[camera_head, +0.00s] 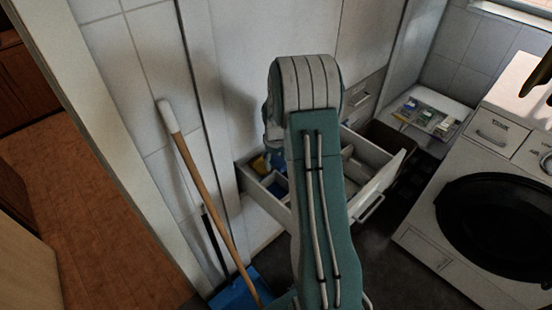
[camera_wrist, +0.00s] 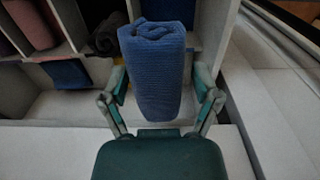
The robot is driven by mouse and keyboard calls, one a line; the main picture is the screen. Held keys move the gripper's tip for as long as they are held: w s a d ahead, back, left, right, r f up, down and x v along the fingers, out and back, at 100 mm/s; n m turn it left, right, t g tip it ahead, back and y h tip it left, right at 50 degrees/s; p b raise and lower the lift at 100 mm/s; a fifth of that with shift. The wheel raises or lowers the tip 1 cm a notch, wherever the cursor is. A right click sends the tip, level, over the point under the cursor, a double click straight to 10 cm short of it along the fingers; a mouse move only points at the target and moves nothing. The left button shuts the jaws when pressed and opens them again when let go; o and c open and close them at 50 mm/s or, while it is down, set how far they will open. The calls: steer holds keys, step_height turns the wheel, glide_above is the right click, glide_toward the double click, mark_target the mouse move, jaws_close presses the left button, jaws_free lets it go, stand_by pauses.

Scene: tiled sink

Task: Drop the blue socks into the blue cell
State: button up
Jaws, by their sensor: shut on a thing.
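The blue socks (camera_wrist: 155,65) are a rolled, ribbed bundle, upright between the two fingers of my gripper (camera_wrist: 163,88) in the wrist view. My gripper is shut on them, one finger on each side. They are over the open drawer's compartments and cover part of them. A blue patch (camera_wrist: 68,73) shows in a compartment to the left of the socks. In the head view, blue (camera_head: 278,188) shows inside the drawer. I cannot tell if both are the same cell. My arm hides most of my gripper and the socks there.
The open drawer (camera_head: 382,178) has white dividers. A washing machine (camera_head: 465,260) stands right; a broom (camera_head: 205,190) and blue dustpan (camera_head: 238,290) stand left.

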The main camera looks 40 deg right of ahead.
steer(key=o, duration=0.9)
steer(key=shift+d, duration=0.1)
steer(key=shift+o, duration=0.2)
steer(key=shift+r, duration=0.1)
step_height(320, 180, up, 12)
steer(key=shift+f, duration=0.15)
